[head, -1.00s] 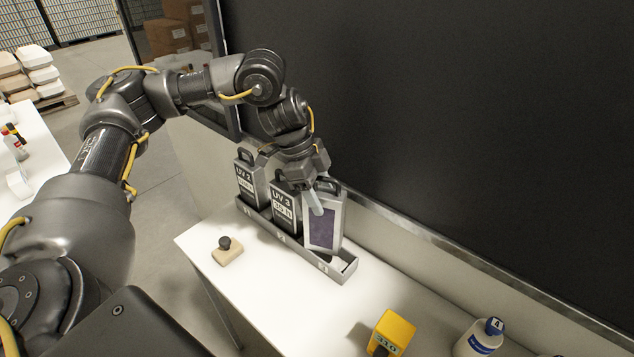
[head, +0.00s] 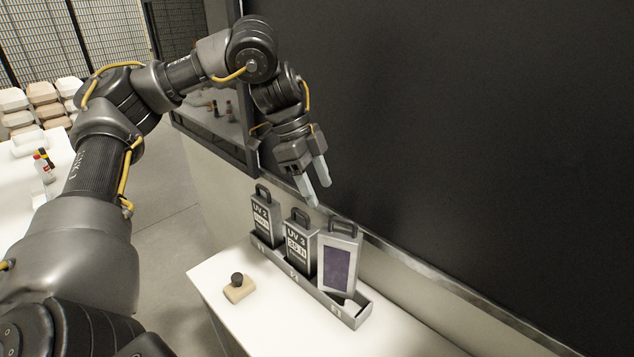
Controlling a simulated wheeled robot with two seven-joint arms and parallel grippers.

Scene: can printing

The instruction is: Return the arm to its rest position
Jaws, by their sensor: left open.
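My left arm reaches in from the left, and its gripper (head: 315,188) is open and empty. It hangs above and behind the rack, apart from the cases. The grey rack (head: 358,318) on the white table holds a case marked UV 2 (head: 262,222), a case marked UV 3 (head: 299,246) and a case with a dark purple panel (head: 338,266). The purple-panel case leans slightly in the last slot, with its handle up. My right gripper is not in view.
A wooden block with a black knob (head: 239,288) lies on the white table (head: 215,275) left of the rack. A large black panel (head: 460,130) rises behind. Another white table with bottles (head: 43,165) is at the far left. The table front right is clear.

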